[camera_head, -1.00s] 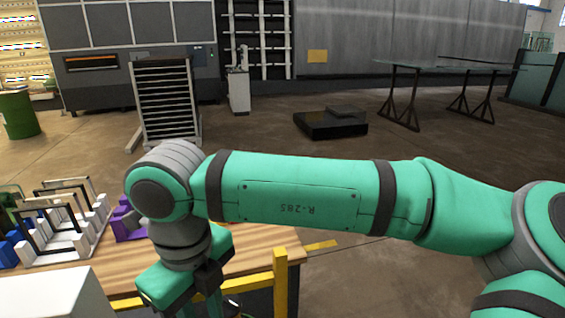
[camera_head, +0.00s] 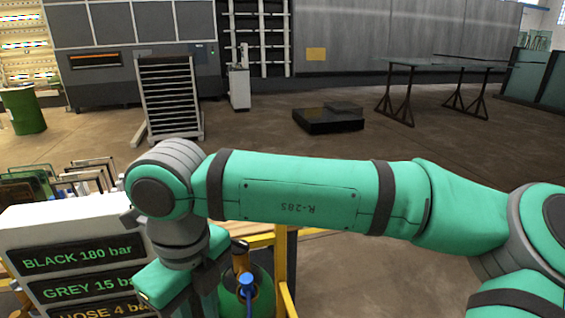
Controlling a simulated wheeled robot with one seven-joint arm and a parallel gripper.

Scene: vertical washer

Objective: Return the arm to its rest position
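My green arm (camera_head: 300,190) stretches across the middle of the picture from the right edge to a grey wrist joint at the left. Its forearm lies nearly level. My gripper hangs below the wrist, at the lower left; only the green housing above it shows clearly, and the fingertips cannot be made out, so I cannot tell if it is open or shut. Beside it at the left is a white panel (camera_head: 70,222) with green and yellow readings such as "BLACK 180 bar" and "GREY 15 bar".
A wooden table (camera_head: 238,228) with a yellow frame (camera_head: 286,299) lies behind the wrist. Racks (camera_head: 92,172) stand at the left. A green tank (camera_head: 262,285) with a blue knob is below the wrist. A black low platform (camera_head: 328,119) sits on open floor farther back.

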